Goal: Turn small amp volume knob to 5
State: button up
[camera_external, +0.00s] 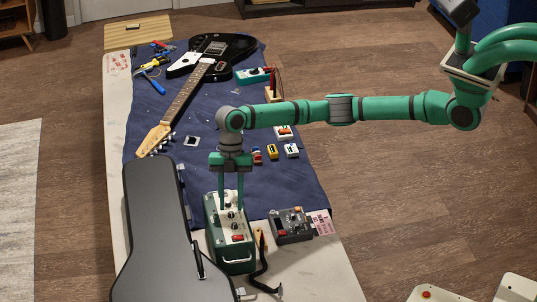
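The small amp (231,258) is a green box with a pale control panel on top and a white handle on its near side. It stands at the front of the table, right of the guitar case. Dark knobs (232,215) sit in a row on its panel, with a red switch nearer the handle. My gripper (231,204) points straight down over the far part of the panel. Its two green fingers are apart, with a visible gap between them. A dark knob shows between or just behind the fingertips; I cannot tell whether they touch it. Knob markings are too small to read.
A black guitar case (158,235) lies close left of the amp. A grey pedal unit (290,225) and a black cable (261,262) lie to its right. An electric guitar (188,95), small pedals (291,150) and tools lie farther back on the blue cloth (200,170).

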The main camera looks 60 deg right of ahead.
jog(key=shift+x, duration=0.8)
jog(key=shift+c, duration=0.2)
grip_shut()
